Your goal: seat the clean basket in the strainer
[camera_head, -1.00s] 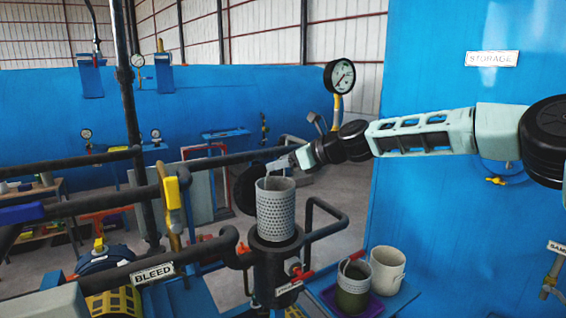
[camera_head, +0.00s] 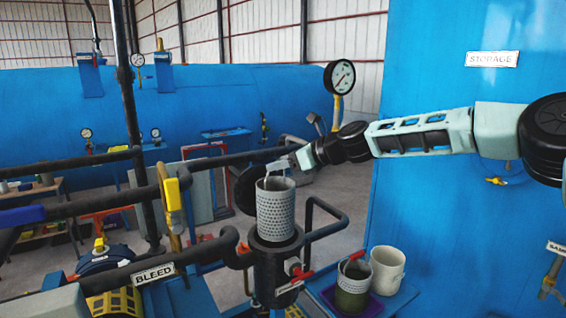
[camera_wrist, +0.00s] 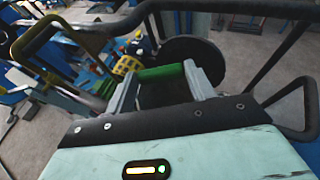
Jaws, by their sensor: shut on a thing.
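The clean basket (camera_head: 276,208) is a light grey perforated cylinder, upright in the head view. Its lower end is at the mouth of the black strainer body (camera_head: 274,272), and most of its length shows above the rim. I cannot tell how far its bottom is inside. My gripper (camera_head: 278,165) is at the basket's top edge and is shut on its handle. In the wrist view a green bar (camera_wrist: 161,73) lies between my two fingers; the basket's body is hidden there.
A dark basket (camera_head: 352,286) with green content stands in a purple tray (camera_head: 368,306) at lower right, beside a white bucket (camera_head: 387,268). Black pipes (camera_head: 325,232) run close beside the strainer. A round black lid (camera_head: 245,190) stands behind it. A blue storage tank (camera_head: 470,200) fills the right.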

